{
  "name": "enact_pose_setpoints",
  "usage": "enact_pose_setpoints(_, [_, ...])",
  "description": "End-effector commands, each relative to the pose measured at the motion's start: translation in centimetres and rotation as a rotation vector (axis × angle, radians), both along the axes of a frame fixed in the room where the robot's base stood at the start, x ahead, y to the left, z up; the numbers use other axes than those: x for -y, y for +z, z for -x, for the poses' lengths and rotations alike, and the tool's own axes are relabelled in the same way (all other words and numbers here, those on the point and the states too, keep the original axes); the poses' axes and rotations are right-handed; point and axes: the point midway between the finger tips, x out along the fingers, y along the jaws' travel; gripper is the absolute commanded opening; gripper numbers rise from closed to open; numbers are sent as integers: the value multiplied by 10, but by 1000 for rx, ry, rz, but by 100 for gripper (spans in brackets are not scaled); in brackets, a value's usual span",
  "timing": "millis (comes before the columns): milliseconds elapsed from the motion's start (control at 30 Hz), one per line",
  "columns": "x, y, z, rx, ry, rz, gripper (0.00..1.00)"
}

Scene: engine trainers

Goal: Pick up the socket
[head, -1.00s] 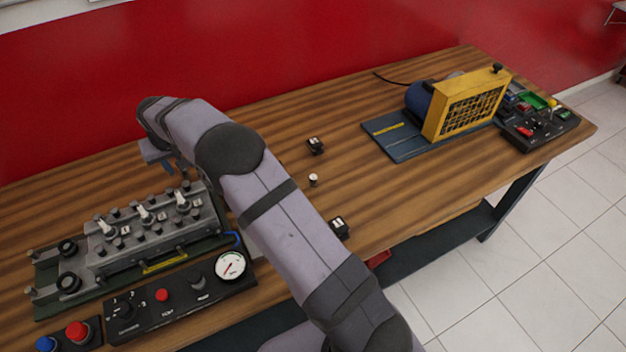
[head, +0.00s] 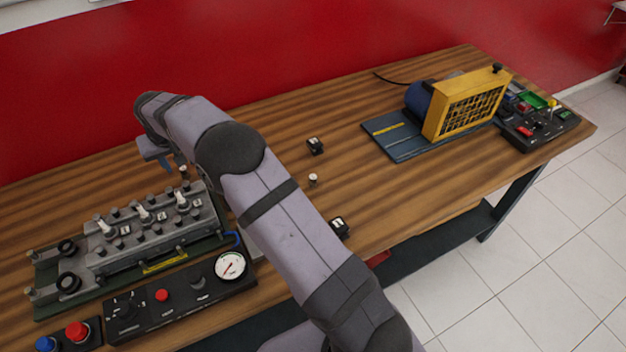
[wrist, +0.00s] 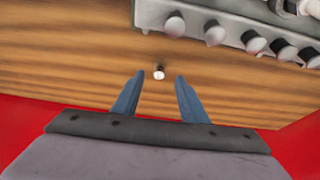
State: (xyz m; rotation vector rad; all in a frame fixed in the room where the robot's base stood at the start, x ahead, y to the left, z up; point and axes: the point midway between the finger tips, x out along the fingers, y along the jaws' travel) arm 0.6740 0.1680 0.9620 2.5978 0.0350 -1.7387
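A small pale, silvery cylinder, which looks like the socket (wrist: 159,72), stands on the wooden table. In the wrist view it lies centrally ahead of the gap between the fingers. In the head view the socket (head: 184,173) shows just right of the fingers, behind the engine block. My gripper (wrist: 159,79) has its two blue fingers spread apart with nothing between them. In the head view my gripper (head: 168,163) is above the table behind the block, partly covered by my wrist. I see no contact with the socket.
The grey engine block (head: 150,240) with several knobs lies close in front of the socket. The red wall (head: 60,110) rises behind the table.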

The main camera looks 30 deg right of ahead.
Motion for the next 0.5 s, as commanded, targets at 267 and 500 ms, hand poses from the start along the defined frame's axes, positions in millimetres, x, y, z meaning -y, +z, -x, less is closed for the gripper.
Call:
enact_pose_setpoints(267, [0, 63, -1, 6, 0, -1, 39])
enact_pose_setpoints(500, [0, 102, -1, 4, -1, -1, 39])
